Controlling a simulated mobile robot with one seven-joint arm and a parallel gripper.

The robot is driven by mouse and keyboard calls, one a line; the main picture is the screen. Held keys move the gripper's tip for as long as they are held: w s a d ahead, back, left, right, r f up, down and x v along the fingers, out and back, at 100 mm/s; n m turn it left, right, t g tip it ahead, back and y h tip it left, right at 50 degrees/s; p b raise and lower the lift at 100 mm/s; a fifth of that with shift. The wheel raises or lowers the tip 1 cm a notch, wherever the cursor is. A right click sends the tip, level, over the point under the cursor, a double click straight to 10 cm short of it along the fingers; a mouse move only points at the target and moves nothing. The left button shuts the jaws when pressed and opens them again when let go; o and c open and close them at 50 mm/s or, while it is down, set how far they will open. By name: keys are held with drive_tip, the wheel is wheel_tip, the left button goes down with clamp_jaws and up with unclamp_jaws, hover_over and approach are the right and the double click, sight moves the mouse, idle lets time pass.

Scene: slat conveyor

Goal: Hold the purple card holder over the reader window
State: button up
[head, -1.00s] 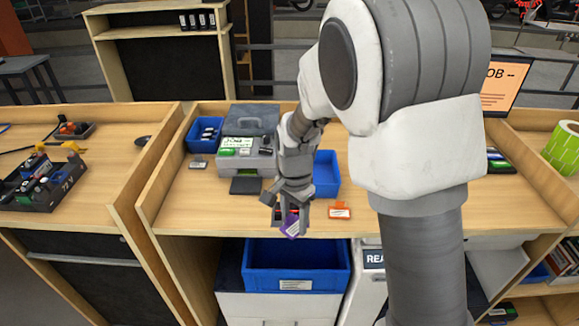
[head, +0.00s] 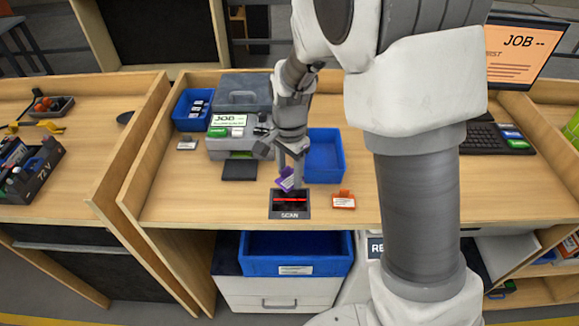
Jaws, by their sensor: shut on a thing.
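The purple card holder (head: 286,179) is in my gripper (head: 290,165), in the head view. My gripper is shut on it and holds it tilted, with a pale label showing. The reader window (head: 290,201) is a dark panel with red lines and the word SCAN, set near the front edge of the bench. The holder appears just behind and above the window's back edge in the picture. Its exact height over the bench cannot be told. The window's face shows clear below it.
An orange card holder (head: 343,200) lies right of the reader. A blue tray (head: 325,157) stands behind it, and a grey printer (head: 232,143) stands back left. A blue bin (head: 295,266) sits below the bench front. Bare wood lies left of the reader.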

drive_tip(key=shift+f+b, duration=2.35)
drive_tip(key=shift+f, duration=0.8)
drive_tip(key=shift+r, duration=0.1)
wheel_tip(320, 180, up, 6)
drive_tip(key=p, duration=0.5)
